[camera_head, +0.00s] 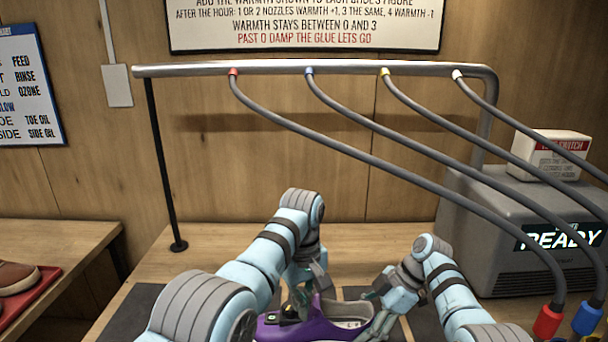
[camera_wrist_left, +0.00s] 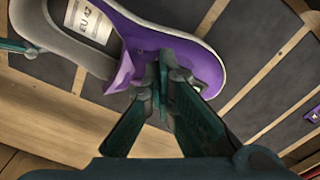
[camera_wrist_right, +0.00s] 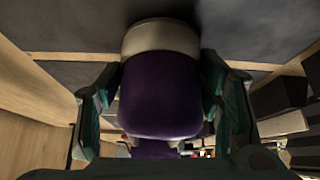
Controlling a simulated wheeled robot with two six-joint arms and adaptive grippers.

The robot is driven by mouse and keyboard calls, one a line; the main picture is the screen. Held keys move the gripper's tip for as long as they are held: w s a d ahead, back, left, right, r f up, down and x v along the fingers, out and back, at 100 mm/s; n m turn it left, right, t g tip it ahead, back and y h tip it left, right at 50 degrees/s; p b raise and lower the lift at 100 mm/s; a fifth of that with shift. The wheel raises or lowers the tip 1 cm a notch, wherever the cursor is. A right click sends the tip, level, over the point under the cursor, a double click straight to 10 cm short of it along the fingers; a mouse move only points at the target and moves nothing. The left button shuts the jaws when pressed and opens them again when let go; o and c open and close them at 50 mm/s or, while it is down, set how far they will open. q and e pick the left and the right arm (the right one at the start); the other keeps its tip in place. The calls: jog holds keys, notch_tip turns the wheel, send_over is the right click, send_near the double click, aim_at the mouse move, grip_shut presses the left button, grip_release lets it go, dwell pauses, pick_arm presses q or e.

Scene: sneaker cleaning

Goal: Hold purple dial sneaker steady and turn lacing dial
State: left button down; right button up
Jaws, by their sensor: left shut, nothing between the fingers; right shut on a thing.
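The purple sneaker (camera_head: 310,329) sits at the bottom edge of the head view, with its pale grey collar toward the right. In the left wrist view its purple body (camera_wrist_left: 205,70) and an EU size label inside show. My left gripper (camera_head: 304,297) is shut and empty, its fingertips (camera_wrist_left: 166,70) close together at the sneaker's tongue. My right gripper (camera_head: 374,308) is shut on the sneaker's heel (camera_wrist_right: 160,95), a finger on each side.
Dark mats lie on the wooden bench (camera_head: 205,248). A metal hose rail (camera_head: 310,68) with several grey hoses stands behind. A grey machine (camera_head: 480,215) reading READY is at right. A red tray (camera_head: 35,295) with a brown shoe is at left.

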jog(key=shift+o, duration=0.2)
jog(key=shift+s, duration=0.1)
jog(key=shift+a, duration=0.1)
jog(key=shift+c, duration=0.2)
jog(key=shift+w+f, duration=0.1)
jog(key=shift+w, duration=0.1)
jog(key=shift+s+a, duration=0.1)
jog(key=o, duration=1.5)
jog(key=v, duration=0.8)
jog(key=shift+s+r, duration=0.3)
jog(key=shift+s, duration=0.05)
